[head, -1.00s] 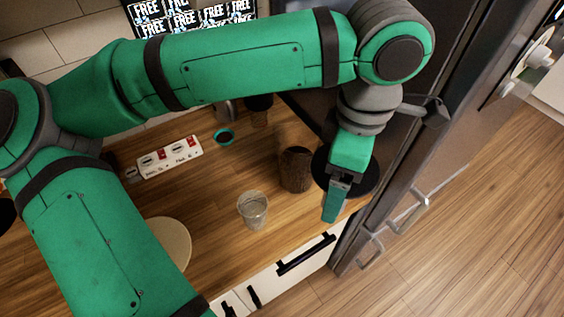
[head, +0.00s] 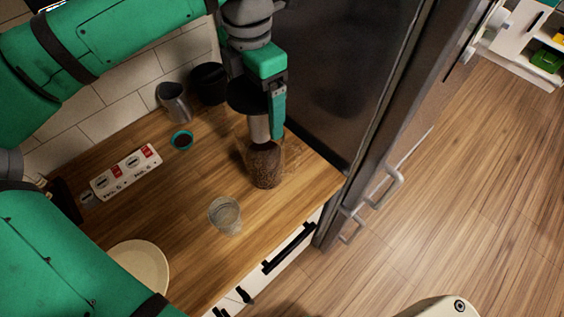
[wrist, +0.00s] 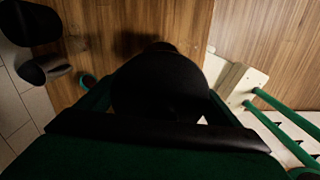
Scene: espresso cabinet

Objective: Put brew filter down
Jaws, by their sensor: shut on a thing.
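My gripper (head: 277,115) is shut on the brew filter, which I take to be the dark round piece (head: 246,95) with a silver cylinder (head: 259,128) below it. It hangs over a brown, grainy-looking container (head: 265,165) on the wooden counter. The cylinder's lower end overlaps the container's top in the head view; I cannot tell whether they touch. In the wrist view the held dark piece (wrist: 165,85) fills the space between the fingers and hides what lies beneath it.
A clear glass (head: 225,216) stands in front of the container, near the counter's front edge. A teal-rimmed cup (head: 182,140), a metal jug (head: 174,102) and a black pot (head: 208,84) stand behind. A labelled white box (head: 126,172) and a pale plate (head: 140,268) are left. A dark cabinet (head: 345,70) bounds the right.

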